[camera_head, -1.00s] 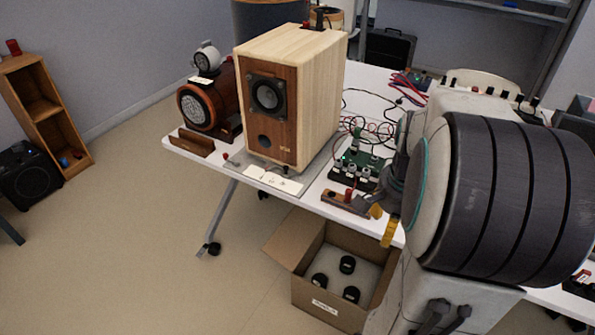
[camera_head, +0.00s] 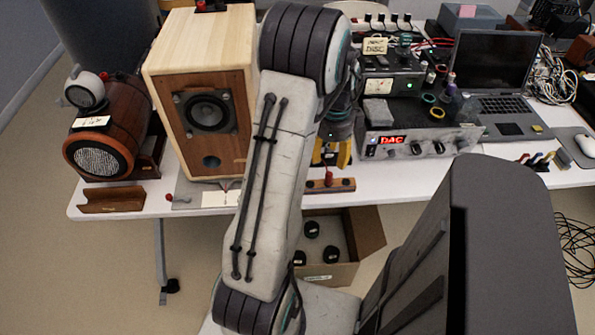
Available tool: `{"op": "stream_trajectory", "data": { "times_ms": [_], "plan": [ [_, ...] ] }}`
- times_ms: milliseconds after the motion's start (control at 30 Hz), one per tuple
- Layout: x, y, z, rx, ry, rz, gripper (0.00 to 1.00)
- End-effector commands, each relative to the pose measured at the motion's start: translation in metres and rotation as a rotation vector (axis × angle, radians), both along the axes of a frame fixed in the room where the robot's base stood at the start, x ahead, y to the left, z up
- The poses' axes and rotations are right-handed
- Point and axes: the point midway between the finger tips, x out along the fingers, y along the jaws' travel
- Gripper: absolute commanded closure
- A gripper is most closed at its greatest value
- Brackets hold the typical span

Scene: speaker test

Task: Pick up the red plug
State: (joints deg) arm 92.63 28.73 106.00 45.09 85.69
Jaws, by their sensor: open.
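A small red plug (camera_head: 328,177) stands upright in a wooden block (camera_head: 345,185) at the table's front edge, just right of my forearm. My gripper (camera_head: 332,153), with yellow fingertips, is open just above and behind the plug in the picture. I see no contact, but the exact gap cannot be told. My arm hides part of the block's surroundings. Another small red piece (camera_head: 168,196) lies at the table's front left.
A wooden speaker (camera_head: 205,85) stands left of my arm, with a brown barrel-shaped speaker (camera_head: 105,130) further left. A grey DAC unit (camera_head: 425,140) and a laptop (camera_head: 490,75) stand to the right. An open cardboard box (camera_head: 368,232) is on the floor below.

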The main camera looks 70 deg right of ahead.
Motion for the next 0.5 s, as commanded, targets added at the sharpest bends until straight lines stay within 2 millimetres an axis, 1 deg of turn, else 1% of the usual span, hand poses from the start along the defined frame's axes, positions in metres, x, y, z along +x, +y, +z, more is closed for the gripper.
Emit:
{"op": "stream_trajectory", "data": {
  "times_ms": [33, 133, 433, 500],
  "plan": [
    [-0.005, -0.001, -0.002, 0.003, 0.000, -0.020, 0.53],
    [-0.009, -0.001, -0.009, 0.005, 0.000, -0.040, 0.53],
    [-0.010, 0.002, -0.032, 0.007, 0.000, -0.041, 0.53],
    [-0.011, 0.003, -0.039, 0.007, -0.001, -0.040, 0.53]
  ]
}}
